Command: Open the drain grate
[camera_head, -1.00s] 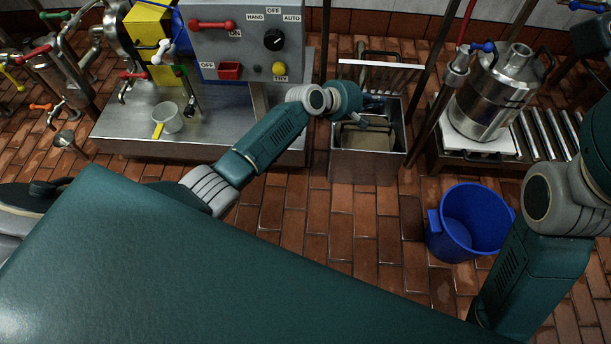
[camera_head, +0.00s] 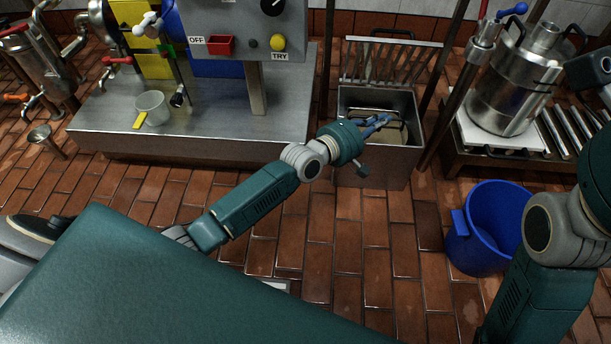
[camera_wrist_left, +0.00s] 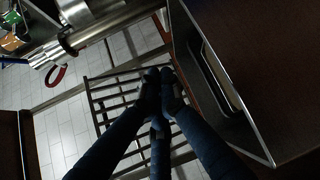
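The drain grate (camera_head: 390,62) is a metal slatted panel with a handle at its top edge. It stands raised at the back of an open metal drain box (camera_head: 372,178), leaning backward. The box's inside shows, with a light-coloured pan-like thing in it. My left gripper (camera_head: 380,124) is over the box opening, in front of the grate and apart from it. In the left wrist view its dark blue fingers (camera_wrist_left: 160,78) come together at the tips with nothing visible between them, and the grate's bars (camera_wrist_left: 108,98) show behind them. My right gripper is out of view.
A control panel on a metal platform (camera_head: 200,128) stands left of the box, with a measuring cup (camera_head: 151,106) on it. A steel canister (camera_head: 513,88) is at right. A blue bucket (camera_head: 482,240) stands on the brick floor. Thin posts flank the box.

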